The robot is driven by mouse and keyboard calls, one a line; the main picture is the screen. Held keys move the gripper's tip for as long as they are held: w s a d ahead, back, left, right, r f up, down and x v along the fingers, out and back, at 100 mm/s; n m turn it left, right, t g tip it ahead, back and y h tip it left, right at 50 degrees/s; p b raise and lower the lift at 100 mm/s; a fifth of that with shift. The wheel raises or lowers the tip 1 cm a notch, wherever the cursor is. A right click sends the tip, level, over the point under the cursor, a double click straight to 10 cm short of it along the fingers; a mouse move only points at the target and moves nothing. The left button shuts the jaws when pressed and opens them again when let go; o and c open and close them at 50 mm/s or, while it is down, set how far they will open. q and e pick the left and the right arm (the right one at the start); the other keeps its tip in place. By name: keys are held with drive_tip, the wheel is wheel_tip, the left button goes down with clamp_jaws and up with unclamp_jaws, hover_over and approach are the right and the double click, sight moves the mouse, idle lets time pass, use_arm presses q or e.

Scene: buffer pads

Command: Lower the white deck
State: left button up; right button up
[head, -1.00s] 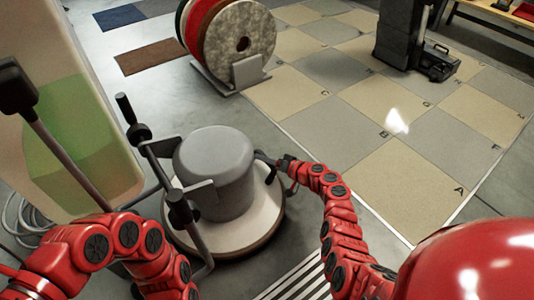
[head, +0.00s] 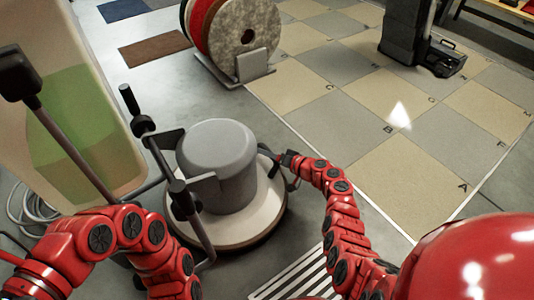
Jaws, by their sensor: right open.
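The white deck (head: 262,208) is the broad round base of a floor buffer, with a brown pad rim below it. A grey motor housing (head: 217,158) stands on it, and the black and grey handle frame rises on its left. My right gripper (head: 279,160) is open at the deck's right edge, beside a dark curved part next to the housing. I cannot tell whether its fingers touch that part. My left arm folds down at the lower left, and its gripper is out of sight. The deck's near left edge is partly hidden by the handle post.
A translucent tank with green liquid (head: 75,140) stands at the left, with a hose coiled below it. A rack of round pads (head: 243,40) stands at the back. A striped mat (head: 300,278) lies in front.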

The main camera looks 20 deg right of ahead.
drive_tip(key=shift+s+d+r+p, duration=0.15)
drive_tip(key=shift+s+d+p, duration=0.1)
drive_tip(key=shift+p, duration=0.05)
use_arm(q)
drive_tip(key=w+d+r+t+y+p, duration=0.2)
drive_tip(key=w+r+p, duration=0.1)
drive_tip(key=r+p, duration=0.4)
drive_tip(key=shift+r+y, duration=0.4)
drive_tip(key=shift+r, duration=0.45)
use_arm(e)
drive_tip(key=v, duration=1.6)
drive_tip(key=shift+s+d, duration=0.2)
drive_tip(key=shift+s, duration=0.05)
use_arm(q)
drive_tip(key=shift+d, duration=0.1)
